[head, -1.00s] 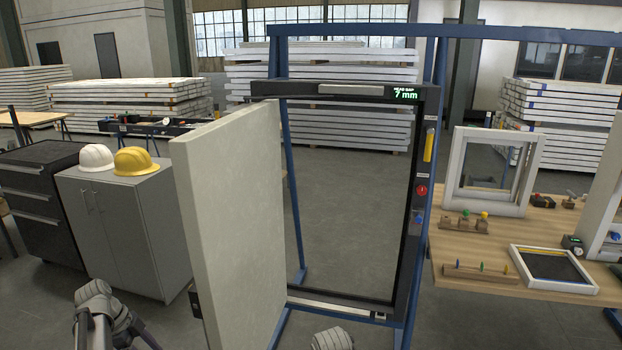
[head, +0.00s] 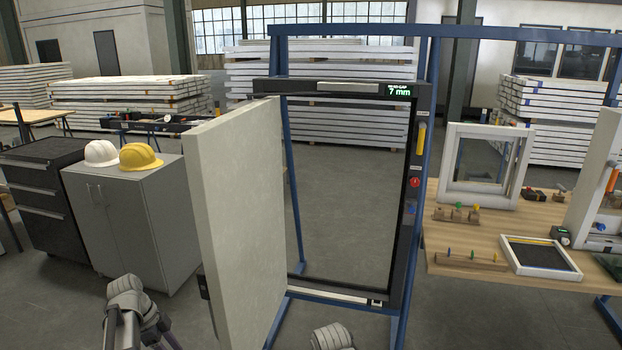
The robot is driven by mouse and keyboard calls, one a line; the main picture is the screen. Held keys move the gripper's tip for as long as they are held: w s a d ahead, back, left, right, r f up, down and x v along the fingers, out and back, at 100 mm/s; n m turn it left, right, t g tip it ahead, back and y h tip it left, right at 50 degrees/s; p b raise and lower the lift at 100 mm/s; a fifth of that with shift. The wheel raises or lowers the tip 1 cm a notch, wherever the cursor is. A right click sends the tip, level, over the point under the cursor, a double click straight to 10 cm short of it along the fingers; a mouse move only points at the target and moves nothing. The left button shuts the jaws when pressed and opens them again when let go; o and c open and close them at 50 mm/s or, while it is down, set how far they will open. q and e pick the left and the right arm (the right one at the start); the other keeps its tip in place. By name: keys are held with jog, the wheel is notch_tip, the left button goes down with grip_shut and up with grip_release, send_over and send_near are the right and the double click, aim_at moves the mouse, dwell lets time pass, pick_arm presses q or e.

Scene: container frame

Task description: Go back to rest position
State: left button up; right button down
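Part of my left arm (head: 135,305) shows at the bottom left, in front of the grey cabinet and apart from the door panel in the picture. A rounded part of my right arm (head: 332,337) shows at the bottom edge, below the door frame. Neither gripper's fingertips can be made out. The pale door panel (head: 240,220) stands swung open on the left side of the dark door frame (head: 410,200). The frame's display (head: 399,91) reads 7 mm. Neither arm part visibly touches the panel or frame.
A blue stand (head: 432,70) surrounds the frame. A wooden workbench (head: 460,240) with small window frames stands right. A grey cabinet (head: 130,225) with a white helmet (head: 101,153) and a yellow helmet (head: 140,156) stands left. Bare floor (head: 50,320) lies at bottom left.

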pick_arm(q)
jog(key=s+d+r+n+y+p, duration=0.1)
jog(key=s+d+n, duration=0.2)
jog(key=d, duration=0.6)
jog(key=s+d+r+n+y+p, duration=0.2)
jog(key=s+d+n, duration=0.2)
jog(key=d, duration=0.6)
jog(key=s+d+r+n+y+p, duration=0.1)
jog(key=s+d+n, duration=0.3)
jog(key=d, duration=0.6)
jog(key=shift+s+d+r+y+p, duration=0.15)
jog(key=shift+s+y+p, duration=0.45)
jog(key=shift+c, duration=0.6)
jog(key=shift+w, duration=0.1)
